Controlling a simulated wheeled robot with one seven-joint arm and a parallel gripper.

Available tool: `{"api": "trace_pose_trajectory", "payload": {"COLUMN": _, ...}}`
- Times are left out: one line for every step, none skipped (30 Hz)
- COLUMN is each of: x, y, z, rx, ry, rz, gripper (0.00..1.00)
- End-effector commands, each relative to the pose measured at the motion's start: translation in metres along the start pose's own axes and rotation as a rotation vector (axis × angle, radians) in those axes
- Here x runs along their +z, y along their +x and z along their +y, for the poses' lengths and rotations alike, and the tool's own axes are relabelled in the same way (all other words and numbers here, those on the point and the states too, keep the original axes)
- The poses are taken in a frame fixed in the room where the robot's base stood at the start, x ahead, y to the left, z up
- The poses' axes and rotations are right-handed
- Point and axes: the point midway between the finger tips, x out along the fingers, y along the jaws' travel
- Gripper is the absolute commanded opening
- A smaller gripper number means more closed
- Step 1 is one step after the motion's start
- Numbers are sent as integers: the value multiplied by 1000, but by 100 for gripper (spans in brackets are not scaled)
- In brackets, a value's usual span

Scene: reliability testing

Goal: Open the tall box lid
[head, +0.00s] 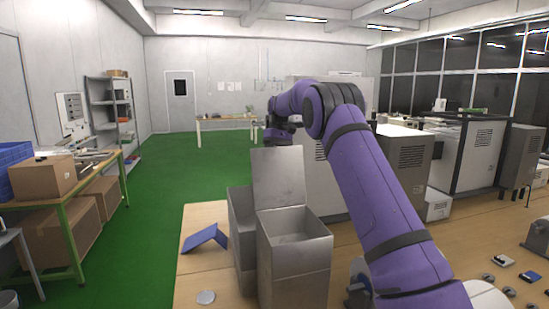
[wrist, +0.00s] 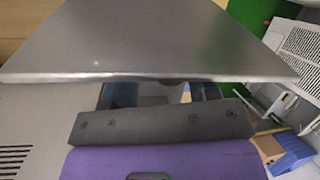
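The tall metal box (head: 295,272) stands on the wooden table in the head view. Its grey lid (head: 279,176) stands raised, close to upright, at the back edge, and the box's inside shows. My gripper (head: 280,137) is at the lid's top edge, partly behind it. In the wrist view the lid (wrist: 150,40) is a broad grey panel across the upper middle. It covers the fingertips of my gripper (wrist: 165,92), so I cannot tell whether they are open or shut or touching the lid.
Another grey metal box (head: 241,235) stands close against the tall box's left side. A blue angled piece (head: 205,237) and a round pale disc (head: 206,297) lie on the wooden table (head: 197,215). Small dark items lie on the table at right.

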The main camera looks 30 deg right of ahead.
Motion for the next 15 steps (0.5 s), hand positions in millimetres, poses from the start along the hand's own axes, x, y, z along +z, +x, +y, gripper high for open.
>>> {"api": "trace_pose_trajectory", "payload": {"x": 1, "y": 0, "z": 2, "rx": 1, "ry": 2, "rz": -1, "gripper": 58}}
{"api": "trace_pose_trajectory", "payload": {"x": 0, "y": 0, "z": 1, "rx": 0, "ry": 1, "rz": -1, "gripper": 58}}
{"api": "trace_pose_trajectory", "payload": {"x": 0, "y": 0, "z": 0, "rx": 0, "ry": 0, "rz": 0, "gripper": 58}}
{"api": "trace_pose_trajectory", "payload": {"x": 0, "y": 0, "z": 0, "rx": 0, "ry": -1, "rz": 0, "gripper": 58}}
{"api": "trace_pose_trajectory", "payload": {"x": 0, "y": 0, "z": -1, "rx": -1, "ry": -2, "rz": 0, "gripper": 58}}
{"api": "trace_pose_trajectory", "payload": {"x": 0, "y": -1, "z": -2, "rx": -1, "ry": -2, "rz": 0, "gripper": 58}}
{"api": "trace_pose_trajectory", "payload": {"x": 0, "y": -1, "z": -2, "rx": -1, "ry": -3, "rz": 0, "gripper": 58}}
{"api": "trace_pose_trajectory", "payload": {"x": 0, "y": -1, "z": -2, "rx": -1, "ry": -4, "rz": 1, "gripper": 58}}
{"api": "trace_pose_trajectory", "payload": {"x": 0, "y": -1, "z": -3, "rx": -2, "ry": -4, "rz": 1, "gripper": 58}}
{"api": "trace_pose_trajectory", "payload": {"x": 0, "y": -1, "z": -3, "rx": -2, "ry": -5, "rz": 1, "gripper": 58}}
{"api": "trace_pose_trajectory", "payload": {"x": -1, "y": -2, "z": -3, "rx": -2, "ry": -5, "rz": 1, "gripper": 58}}
{"api": "trace_pose_trajectory", "payload": {"x": -1, "y": -3, "z": -3, "rx": -2, "ry": -6, "rz": 2, "gripper": 58}}
{"api": "trace_pose_trajectory", "payload": {"x": -1, "y": -4, "z": -3, "rx": -2, "ry": -6, "rz": 2, "gripper": 58}}
{"api": "trace_pose_trajectory", "payload": {"x": -1, "y": -6, "z": -3, "rx": -2, "ry": -5, "rz": 2, "gripper": 58}}
{"api": "trace_pose_trajectory", "payload": {"x": -1, "y": -9, "z": -3, "rx": -2, "ry": -5, "rz": 2, "gripper": 58}}
